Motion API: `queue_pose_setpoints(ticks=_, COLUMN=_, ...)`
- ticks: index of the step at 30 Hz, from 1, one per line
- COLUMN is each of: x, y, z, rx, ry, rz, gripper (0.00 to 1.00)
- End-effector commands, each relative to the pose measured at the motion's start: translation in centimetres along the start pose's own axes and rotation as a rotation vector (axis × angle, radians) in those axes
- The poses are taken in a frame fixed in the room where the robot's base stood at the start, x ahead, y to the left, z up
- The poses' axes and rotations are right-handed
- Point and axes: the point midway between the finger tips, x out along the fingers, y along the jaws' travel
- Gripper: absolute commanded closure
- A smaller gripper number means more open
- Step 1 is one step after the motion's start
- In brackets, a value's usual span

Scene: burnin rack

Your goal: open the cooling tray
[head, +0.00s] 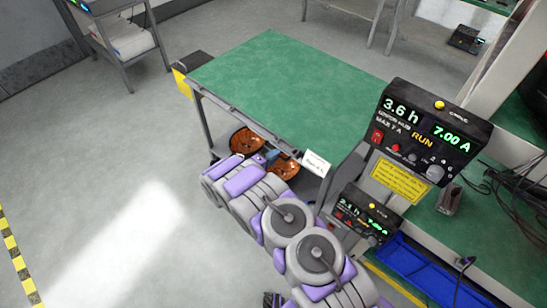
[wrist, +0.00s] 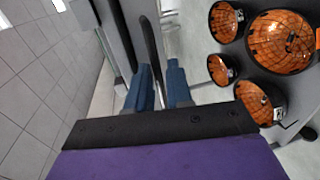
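In the head view my purple and grey arm reaches down to the near edge of a green-topped cart (head: 285,75). My gripper (head: 272,156) is small and partly hidden there. In the wrist view my gripper (wrist: 160,85) shows two blue fingers with a narrow gap between them. A long dark bar (wrist: 150,45), which looks like a handle, runs along a grey panel (wrist: 118,40) and into that gap. I cannot tell whether the fingers touch it.
Orange-lined round lamps or bowls (wrist: 283,42) sit close right of the fingers; some show under the cart top (head: 246,140). A white label (head: 316,163) is at the cart's corner. Units with displays (head: 430,130), a blue bin (head: 420,270) and cables stand right. Floor at left is clear.

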Motion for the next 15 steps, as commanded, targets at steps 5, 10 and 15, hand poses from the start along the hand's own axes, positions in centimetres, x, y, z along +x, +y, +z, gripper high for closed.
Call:
queue_pose_setpoints(ticks=5, x=0.35, y=0.08, z=0.12, rx=0.002, ry=0.0, rz=-0.001, gripper=0.8)
queue_pose_setpoints(ticks=10, x=0.31, y=0.08, z=0.09, rx=0.002, ry=0.0, rz=-0.001, gripper=0.82)
queue_pose_setpoints(ticks=15, x=0.25, y=0.03, z=0.01, rx=0.0, ry=0.0, rz=0.0, gripper=0.99)
